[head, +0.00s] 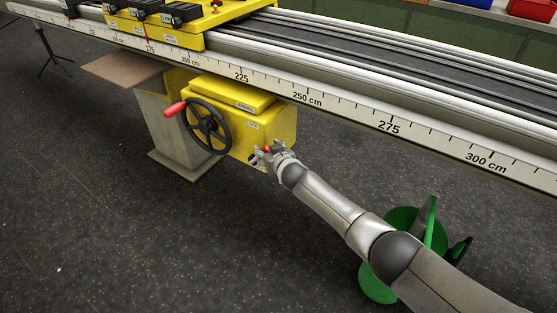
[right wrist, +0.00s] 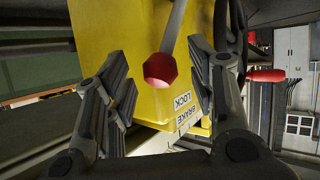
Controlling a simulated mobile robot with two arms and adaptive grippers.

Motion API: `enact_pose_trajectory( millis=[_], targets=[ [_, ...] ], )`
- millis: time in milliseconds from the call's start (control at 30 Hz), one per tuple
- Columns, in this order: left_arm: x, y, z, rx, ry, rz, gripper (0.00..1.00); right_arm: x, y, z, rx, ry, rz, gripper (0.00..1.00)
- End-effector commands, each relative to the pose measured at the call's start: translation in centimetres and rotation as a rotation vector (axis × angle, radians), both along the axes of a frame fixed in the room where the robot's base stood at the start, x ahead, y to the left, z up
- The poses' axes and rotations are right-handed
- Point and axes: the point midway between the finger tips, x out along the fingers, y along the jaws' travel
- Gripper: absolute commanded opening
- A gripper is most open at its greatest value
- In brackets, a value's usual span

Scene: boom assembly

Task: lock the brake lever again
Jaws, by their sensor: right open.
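The brake lever has a red knob (right wrist: 160,70) on a grey metal rod, in front of the yellow brake box (head: 228,124). In the right wrist view the knob lies between the two open fingers of my right gripper (right wrist: 160,88), with gaps on both sides. The box carries "LOCK" and "BRAKE" labels, upside down in that view. In the head view my right gripper (head: 268,154) is at the box's lower right corner, and a bit of the red knob (head: 267,148) shows there. The rod is mostly hidden in that view. My left gripper does not show.
A black handwheel (head: 206,126) with a red handle (head: 174,109) is on the box, left of my right gripper. The long rail with a centimetre scale (head: 300,97) runs above. A green round object (head: 378,284) is partly behind my right arm. The floor in front is clear.

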Motion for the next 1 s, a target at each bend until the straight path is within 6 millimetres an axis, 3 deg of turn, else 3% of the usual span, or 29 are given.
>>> enact_pose_trajectory(
  millis=[1000],
  targets=[
    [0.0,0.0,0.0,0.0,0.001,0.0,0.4,-8.6,-2.9,3.9,-0.002,0.002,0.0,0.5]
  ],
)
